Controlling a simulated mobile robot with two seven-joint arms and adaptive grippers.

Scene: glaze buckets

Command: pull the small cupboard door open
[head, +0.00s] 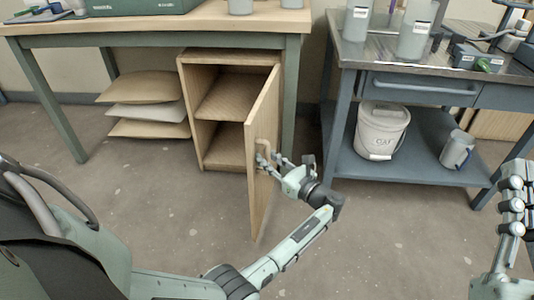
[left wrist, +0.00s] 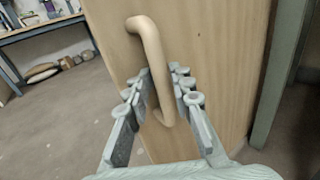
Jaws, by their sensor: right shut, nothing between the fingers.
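The small wooden cupboard (head: 187,100) stands under the left workbench, with bare shelves inside. Its door (head: 258,205) stands wide open, swung out toward me; it fills much of the left wrist view (left wrist: 225,60). The pale bar handle (left wrist: 150,45) is on the door's outer face, and also shows in the head view (head: 264,146). My right gripper (head: 516,185) is shut and empty at the right edge, far from the cupboard.
The left workbench (head: 150,22) has a green leg (head: 291,75) beside the cupboard. Filled sacks (head: 148,110) lie left of it. A metal table (head: 420,90) at the right holds a white bucket (head: 380,130) and a grey jug (head: 456,150) on its lower shelf. The floor before the door is clear.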

